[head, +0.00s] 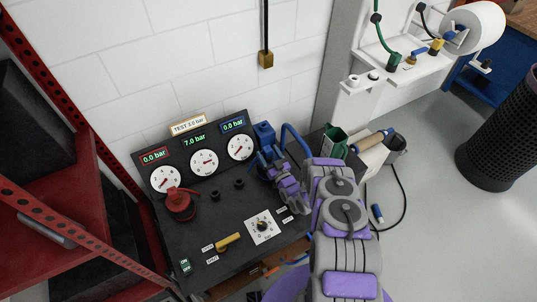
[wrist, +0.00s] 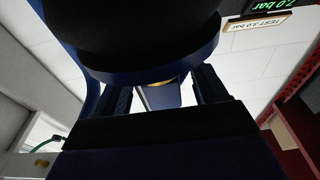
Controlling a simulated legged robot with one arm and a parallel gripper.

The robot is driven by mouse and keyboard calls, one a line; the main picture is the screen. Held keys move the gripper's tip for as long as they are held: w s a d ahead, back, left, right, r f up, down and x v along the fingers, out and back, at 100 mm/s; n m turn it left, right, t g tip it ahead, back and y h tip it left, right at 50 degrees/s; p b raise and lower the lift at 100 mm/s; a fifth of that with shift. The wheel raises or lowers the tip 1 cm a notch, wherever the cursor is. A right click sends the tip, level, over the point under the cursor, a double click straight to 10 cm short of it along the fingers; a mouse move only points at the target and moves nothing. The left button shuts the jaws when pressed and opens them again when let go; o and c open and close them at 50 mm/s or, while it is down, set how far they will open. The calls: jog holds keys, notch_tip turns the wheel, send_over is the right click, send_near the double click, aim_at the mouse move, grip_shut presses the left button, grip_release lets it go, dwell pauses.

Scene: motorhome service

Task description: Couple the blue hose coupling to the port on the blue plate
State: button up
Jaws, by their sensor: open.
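My gripper (head: 268,160) is at the upper right of the black gauge panel (head: 225,215), just below a blue block-like part (head: 264,131). A blue hose (head: 294,132) loops beside it, behind my arm. In the wrist view my gripper's two dark fingers (wrist: 163,92) stand apart. A large black round body with a blue rim (wrist: 150,62) fills the top. Behind it, between the fingers, shows a blue part (wrist: 165,95) with a brass-coloured edge. I cannot tell whether the fingers touch it. I cannot clearly separate the blue coupling from the blue plate and its port; my gripper hides that area.
The panel has three gauges (head: 204,161), a red coupling (head: 180,204), a yellow lever (head: 228,242) and a knob (head: 262,226). A red shelf (head: 75,190) stands close on the left. A green container (head: 334,142) is right of my gripper.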

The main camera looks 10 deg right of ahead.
aim_at(269, 151)
jog(key=shift+r, duration=0.1)
jog(key=shift+r, duration=0.3)
jog(key=r, duration=0.1)
jog(key=s+r+p, duration=0.1)
jog(key=shift+r, duration=0.4)
jog(key=s+r+p, duration=0.1)
jog(key=s+p, duration=0.4)
jog(key=s, duration=1)
jog(key=shift+r, duration=0.15)
